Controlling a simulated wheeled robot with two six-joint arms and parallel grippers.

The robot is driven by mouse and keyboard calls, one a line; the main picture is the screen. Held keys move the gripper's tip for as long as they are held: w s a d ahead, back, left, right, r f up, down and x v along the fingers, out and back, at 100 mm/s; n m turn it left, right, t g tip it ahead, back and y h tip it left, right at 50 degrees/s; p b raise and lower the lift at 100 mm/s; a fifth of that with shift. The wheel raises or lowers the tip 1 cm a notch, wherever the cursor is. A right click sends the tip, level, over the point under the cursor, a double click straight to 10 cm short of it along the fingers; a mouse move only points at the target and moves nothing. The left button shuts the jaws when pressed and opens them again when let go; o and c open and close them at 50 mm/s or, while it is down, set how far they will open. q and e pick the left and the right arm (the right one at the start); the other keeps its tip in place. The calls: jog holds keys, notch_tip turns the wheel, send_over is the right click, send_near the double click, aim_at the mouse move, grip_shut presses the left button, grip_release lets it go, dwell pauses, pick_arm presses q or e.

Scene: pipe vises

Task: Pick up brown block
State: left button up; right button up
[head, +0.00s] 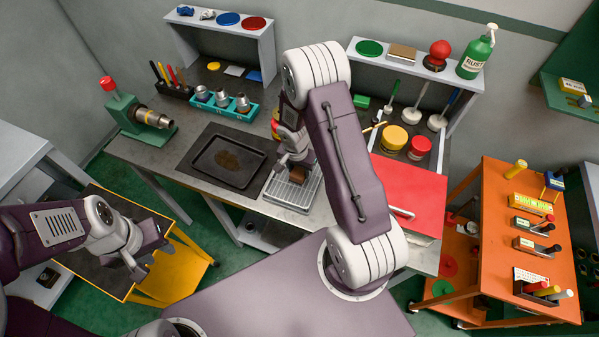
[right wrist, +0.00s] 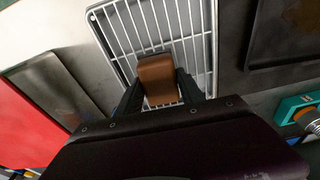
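The brown block (right wrist: 157,76) is at the wire rack, between the two fingers of my right gripper (right wrist: 160,85) in the right wrist view. The fingers flank it closely; I cannot tell whether both press on it or whether it is clear of the rack. In the head view the block (head: 303,175) shows partly behind my right arm, just below my right gripper (head: 294,160). The silver wire rack (head: 291,190) lies on the grey workbench. My left gripper (head: 150,262) is open and empty, over the yellow cart, far from the block.
A dark tray (head: 214,182) lies left of the rack. A teal holder (head: 240,110) with metal fittings stands behind it. A red panel (head: 410,195) and yellow and red tins (head: 394,139) are to the right. A green vise (head: 137,115) stands at the left end.

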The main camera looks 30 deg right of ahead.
jog(key=shift+w, duration=0.1)
jog(key=c, duration=0.4)
